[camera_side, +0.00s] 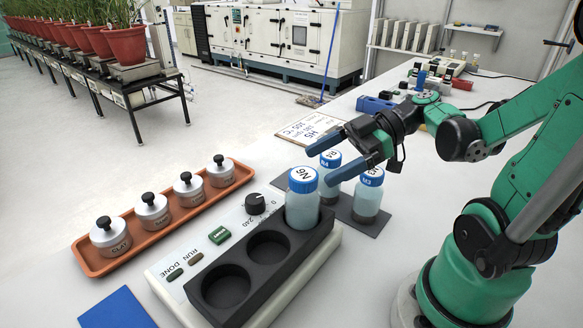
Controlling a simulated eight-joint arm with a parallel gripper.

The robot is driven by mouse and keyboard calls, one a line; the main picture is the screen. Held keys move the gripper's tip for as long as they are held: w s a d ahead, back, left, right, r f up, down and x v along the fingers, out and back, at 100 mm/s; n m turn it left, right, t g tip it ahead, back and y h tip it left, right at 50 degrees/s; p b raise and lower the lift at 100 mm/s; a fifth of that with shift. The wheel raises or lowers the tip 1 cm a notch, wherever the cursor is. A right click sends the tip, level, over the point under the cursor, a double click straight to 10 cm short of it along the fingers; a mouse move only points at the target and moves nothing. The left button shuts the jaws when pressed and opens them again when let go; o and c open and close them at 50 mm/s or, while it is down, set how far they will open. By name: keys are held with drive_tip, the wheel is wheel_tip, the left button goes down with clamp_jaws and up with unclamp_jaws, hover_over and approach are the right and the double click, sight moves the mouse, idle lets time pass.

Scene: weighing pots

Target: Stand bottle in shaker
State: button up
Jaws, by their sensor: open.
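A blue-capped bottle labelled N6 (302,207) stands upright in the far well; the middle and near wells are empty. Two similar blue-capped bottles stand on a dark mat (372,224) to the right: one at the back (331,190), partly hidden by N6, and one at the right (368,200). My gripper (319,166) is open, its blue fingers pointing left over the bottles. The back bottle's cap shows between the fingers; I cannot tell whether they touch anything.
An orange tray (84,262) with several lidded silver pots lies left of the shaker. A blue pad (117,309) lies at the front left. A handwritten card (309,128) and a blue block (374,104) lie farther back. Bare table lies right of the mat.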

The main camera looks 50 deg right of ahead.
drive_tip(key=shift+v, duration=1.65)
